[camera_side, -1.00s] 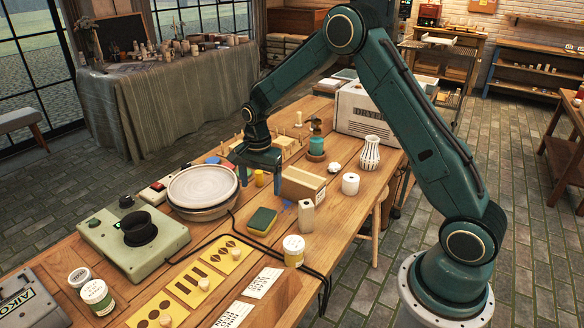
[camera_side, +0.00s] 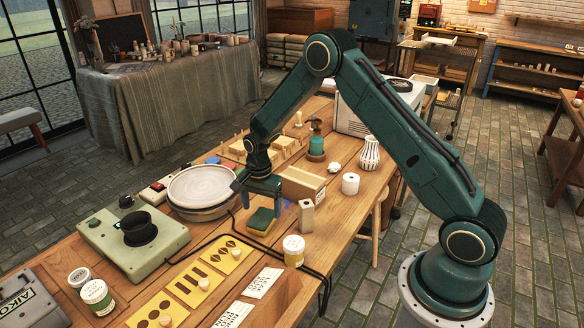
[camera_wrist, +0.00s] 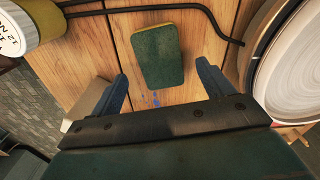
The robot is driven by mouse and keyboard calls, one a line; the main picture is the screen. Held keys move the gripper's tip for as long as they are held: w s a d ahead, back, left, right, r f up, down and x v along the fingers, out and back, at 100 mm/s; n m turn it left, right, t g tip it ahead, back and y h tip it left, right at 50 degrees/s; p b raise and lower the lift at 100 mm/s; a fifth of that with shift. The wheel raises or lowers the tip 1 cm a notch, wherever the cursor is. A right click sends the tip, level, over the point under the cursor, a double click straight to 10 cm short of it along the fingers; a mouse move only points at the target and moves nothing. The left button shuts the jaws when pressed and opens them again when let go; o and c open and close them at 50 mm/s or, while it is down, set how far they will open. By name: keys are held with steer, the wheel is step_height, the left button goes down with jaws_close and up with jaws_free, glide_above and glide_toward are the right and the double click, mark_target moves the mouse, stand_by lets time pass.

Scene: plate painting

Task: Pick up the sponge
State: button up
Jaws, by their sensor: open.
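The sponge (camera_side: 261,221), green on top with a yellow layer below, lies flat on the wooden table. In the wrist view the sponge (camera_wrist: 161,56) lies a little beyond the fingertips, roughly centred between them. My gripper (camera_side: 262,203) is just behind and above the sponge in the side view.
The pottery wheel (camera_side: 202,188) stands left of the sponge, with a black cable (camera_wrist: 215,22) running nearby. A cardboard box (camera_side: 302,184) and a pale block (camera_side: 306,216) stand to the right. A lidded jar (camera_side: 293,250) and yellow pattern cards (camera_side: 222,254) are in front.

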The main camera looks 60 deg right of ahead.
mark_target(262, 218)
steer(key=shift+f, duration=1.65)
steer(key=c, duration=1.1)
